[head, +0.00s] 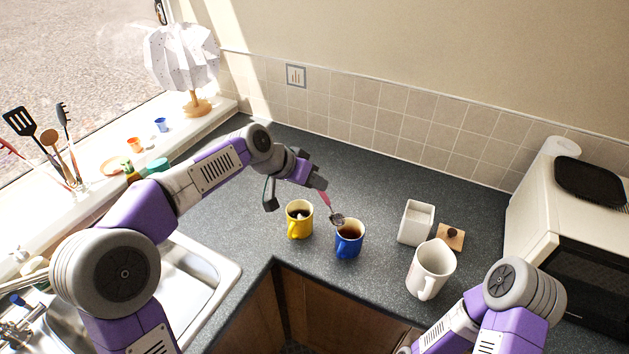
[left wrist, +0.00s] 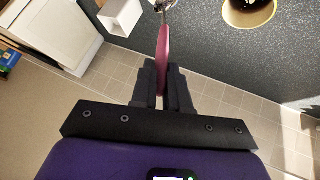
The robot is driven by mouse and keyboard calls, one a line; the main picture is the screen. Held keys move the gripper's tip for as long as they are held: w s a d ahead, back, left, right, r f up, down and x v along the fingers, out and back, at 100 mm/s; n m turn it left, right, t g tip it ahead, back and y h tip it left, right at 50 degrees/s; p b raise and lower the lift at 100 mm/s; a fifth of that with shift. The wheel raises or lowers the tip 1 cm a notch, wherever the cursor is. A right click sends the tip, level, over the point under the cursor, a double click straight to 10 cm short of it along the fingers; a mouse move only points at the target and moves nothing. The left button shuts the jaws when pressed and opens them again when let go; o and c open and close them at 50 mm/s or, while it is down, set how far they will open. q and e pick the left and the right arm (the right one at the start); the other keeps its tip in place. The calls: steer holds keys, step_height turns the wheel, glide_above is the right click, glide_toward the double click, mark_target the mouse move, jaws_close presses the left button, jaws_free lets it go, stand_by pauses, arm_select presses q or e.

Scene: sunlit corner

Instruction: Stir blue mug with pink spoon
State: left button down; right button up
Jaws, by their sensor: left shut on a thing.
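My left gripper (head: 318,186) is shut on the pink spoon (head: 326,201), gripping its handle. The spoon's metal bowl hangs down at the far left rim of the blue mug (head: 349,243). I cannot tell whether it touches the rim; it looks above the dark drink. The blue mug stands upright on the counter. In the left wrist view the spoon's pink handle (left wrist: 164,48) runs up from between the fingers (left wrist: 162,95), with its metal end cut off at the top edge. The blue mug does not show there. My right gripper is out of view.
A yellow mug (head: 299,222) with dark drink stands just left of the blue mug. Right of it are a white square container (head: 416,222), a wooden lid (head: 451,238) and a white pitcher (head: 431,268). A microwave (head: 575,215) stands far right. The counter behind the mugs is clear.

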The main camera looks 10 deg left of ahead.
arm_select(q)
step_height(320, 180, up, 5)
steer(key=p, duration=0.4)
steer(key=shift+r, duration=0.1)
stand_by(0.3)
